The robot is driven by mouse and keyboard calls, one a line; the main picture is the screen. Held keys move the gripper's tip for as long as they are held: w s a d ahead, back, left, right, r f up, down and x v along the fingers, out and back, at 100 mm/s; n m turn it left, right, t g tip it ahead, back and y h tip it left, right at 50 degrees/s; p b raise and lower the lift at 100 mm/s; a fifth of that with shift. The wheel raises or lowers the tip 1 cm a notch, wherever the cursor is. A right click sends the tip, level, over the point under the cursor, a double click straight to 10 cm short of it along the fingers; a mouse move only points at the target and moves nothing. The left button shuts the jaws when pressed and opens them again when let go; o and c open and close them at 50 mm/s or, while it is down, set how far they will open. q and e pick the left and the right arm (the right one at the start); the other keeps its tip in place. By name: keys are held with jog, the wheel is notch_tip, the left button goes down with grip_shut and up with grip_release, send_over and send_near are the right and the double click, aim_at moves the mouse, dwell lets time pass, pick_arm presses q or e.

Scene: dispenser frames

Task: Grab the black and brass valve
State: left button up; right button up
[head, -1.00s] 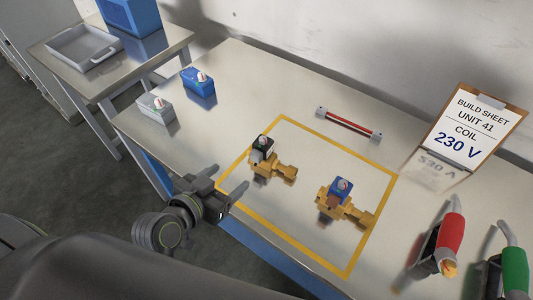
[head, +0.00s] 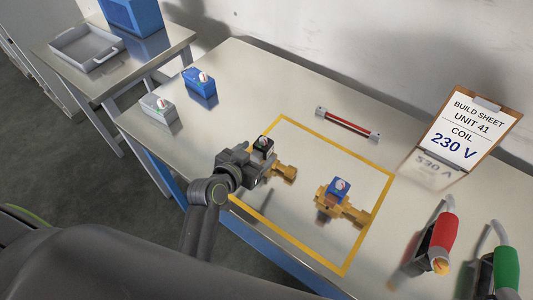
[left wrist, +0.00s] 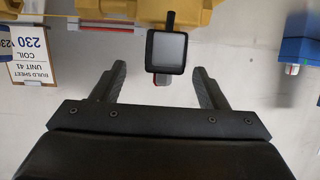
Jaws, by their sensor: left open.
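The black and brass valve (head: 284,172) lies inside the yellow outline, with its black coil (head: 263,144) upward and part of its body hidden behind my left gripper. In the left wrist view its black coil (left wrist: 166,51) sits between and just beyond the fingertips, with brass above it. My left gripper (head: 262,165) is open at the valve; its two fingers also show in the left wrist view (left wrist: 160,72). I cannot tell whether they touch it. A blue and brass valve (head: 340,202) stands to the right inside the outline. My right gripper is not in view.
A grey box (head: 158,109) and a blue box (head: 199,87) stand at the left. A red bar (head: 347,125) lies behind the outline. A build sheet (head: 464,131) reads coil 230 V. Red (head: 442,236) and green (head: 505,270) handled tools stand at the right.

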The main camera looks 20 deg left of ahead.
aim_at(260, 146)
pick_arm(q)
jog(key=shift+w+d+p, duration=0.1)
jog(key=shift+w+p, duration=0.3)
jog(key=shift+w, duration=0.25)
jog(key=p+x, duration=0.1)
jog(key=x, duration=0.2)
jog(key=shift+w+r, duration=0.1)
jog(key=shift+w+f, duration=0.2)
jog(key=shift+w, duration=0.2)
jog(key=c, duration=1.5)
jog(key=shift+o, duration=0.2)
